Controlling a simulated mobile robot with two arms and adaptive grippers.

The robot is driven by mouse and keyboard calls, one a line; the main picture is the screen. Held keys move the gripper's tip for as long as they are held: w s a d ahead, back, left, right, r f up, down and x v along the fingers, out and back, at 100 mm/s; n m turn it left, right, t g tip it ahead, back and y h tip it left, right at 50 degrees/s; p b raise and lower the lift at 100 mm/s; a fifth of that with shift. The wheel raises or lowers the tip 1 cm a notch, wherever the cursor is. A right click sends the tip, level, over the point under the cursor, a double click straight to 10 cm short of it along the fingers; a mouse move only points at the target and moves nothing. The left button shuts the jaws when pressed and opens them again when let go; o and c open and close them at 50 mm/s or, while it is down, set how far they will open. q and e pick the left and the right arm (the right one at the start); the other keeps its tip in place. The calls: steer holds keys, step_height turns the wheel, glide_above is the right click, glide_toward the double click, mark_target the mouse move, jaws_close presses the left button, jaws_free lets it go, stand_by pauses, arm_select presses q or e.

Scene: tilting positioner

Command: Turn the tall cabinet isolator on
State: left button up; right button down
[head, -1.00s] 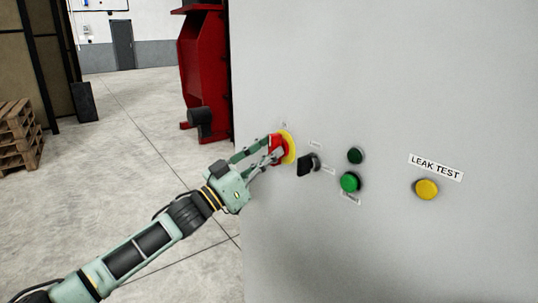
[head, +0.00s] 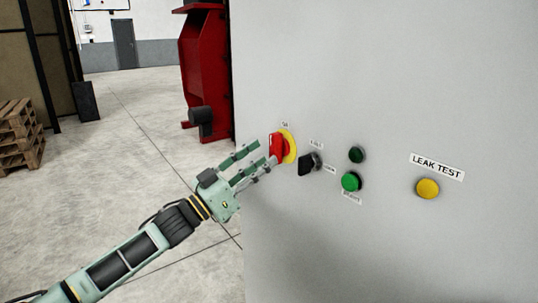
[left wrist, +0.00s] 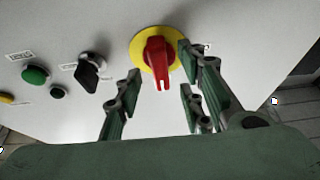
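The isolator is a red handle (head: 276,148) on a round yellow plate (head: 290,146) on the cabinet's grey face, near its left edge. The left wrist view shows the red handle (left wrist: 158,62) and the yellow plate (left wrist: 137,47) in full, with the handle in line with the plate's centre and its slotted end towards me. My left gripper (head: 262,156) is open just in front of the handle, fingers pointing at it. My right gripper is not in view.
Right of the isolator on the cabinet (head: 400,70) are a black selector switch (head: 308,164), a dark green lamp or button (head: 356,155), a bright green button (head: 350,181) and a yellow button (head: 427,188) under a LEAK TEST label (head: 437,167). Open floor lies left.

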arm_select(q)
steer(key=v, duration=0.8)
steer(key=shift+s+a, duration=0.2)
steer(key=shift+a, duration=0.1)
steer(key=shift+f, duration=0.1)
